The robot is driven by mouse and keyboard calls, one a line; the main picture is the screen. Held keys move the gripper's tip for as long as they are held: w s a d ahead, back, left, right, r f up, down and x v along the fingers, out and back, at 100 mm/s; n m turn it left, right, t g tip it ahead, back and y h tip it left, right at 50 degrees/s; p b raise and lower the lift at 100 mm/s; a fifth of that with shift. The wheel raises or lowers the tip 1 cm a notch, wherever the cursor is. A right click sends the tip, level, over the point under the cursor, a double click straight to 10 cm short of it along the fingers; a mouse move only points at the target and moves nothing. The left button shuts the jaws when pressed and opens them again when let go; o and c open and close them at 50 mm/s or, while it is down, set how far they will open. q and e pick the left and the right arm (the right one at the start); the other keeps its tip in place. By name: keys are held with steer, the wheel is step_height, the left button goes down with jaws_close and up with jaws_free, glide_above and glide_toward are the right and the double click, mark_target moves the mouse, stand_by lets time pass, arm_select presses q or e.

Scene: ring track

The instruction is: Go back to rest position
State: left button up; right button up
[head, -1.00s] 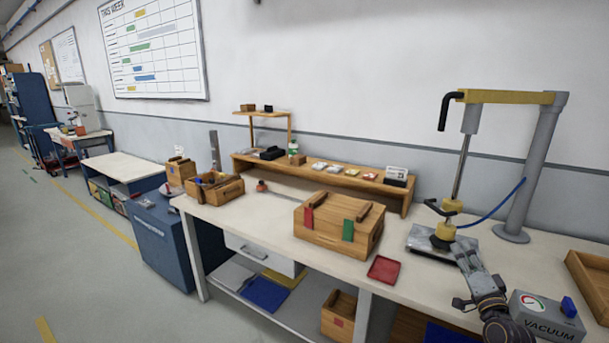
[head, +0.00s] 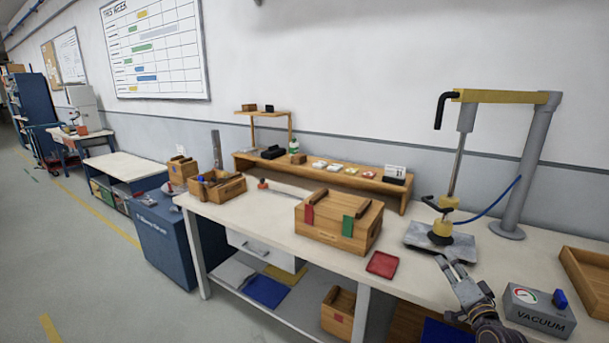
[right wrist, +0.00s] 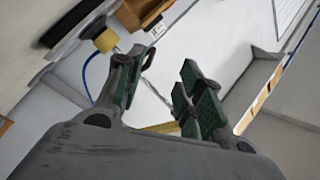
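My right gripper (head: 452,262) is in the head view at the lower right, in front of the vacuum lifter's metal plate. Its two fingers are spread with nothing between them. In the right wrist view the green-padded fingers (right wrist: 160,92) also stand apart and empty. The lifter (head: 446,228), with yellow collars and a black handle, hangs from a post-mounted arm with its suction foot at the grey plate (head: 420,237). A gap shows between my fingers and the lifter's handle. My left gripper is not in view.
A wooden crate (head: 330,235) with red and green tags stands mid-bench, with a red tray (head: 382,264) beside it. The vacuum box (head: 540,308) is right of my right wrist. A wooden tray (head: 590,275) lies at the right edge. A shelf (head: 320,174) runs along the back.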

steer(key=s+a+f+n+g+y, duration=0.3)
steer(key=s+a+f+n+g, duration=0.5)
steer(key=s+a+f, duration=0.55)
steer(key=s+a+f+n+g+h, duration=0.1)
steer(key=s+a+f+n+g, duration=0.2)
steer(key=s, duration=0.6)
steer(key=s+a+f+n+g+h, duration=0.1)
steer(key=s+a+f+n+g, duration=0.2)
steer(key=s, duration=0.6)
step_height(320, 180, down, 31)
steer(key=d+m+g+p, duration=0.1)
steer(key=d+g+p, duration=0.1)
steer(key=d+g, duration=0.1)
arm_select(q)
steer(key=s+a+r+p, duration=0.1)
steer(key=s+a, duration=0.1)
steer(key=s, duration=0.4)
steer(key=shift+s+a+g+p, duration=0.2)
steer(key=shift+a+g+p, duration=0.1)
steer(key=shift+p, duration=0.05)
arm_select(e)
steer(key=s+d+f, duration=0.4)
steer(key=s+f, duration=0.5)
steer(key=s, duration=0.2)
steer(key=s+d+f+h, duration=0.1)
steer(key=s+d+f, duration=0.2)
steer(key=s+f, duration=0.6)
steer(key=shift+s+d+f+g, duration=0.25)
steer(key=shift+s+d+g, duration=0.1)
steer(key=shift+s, duration=0.7)
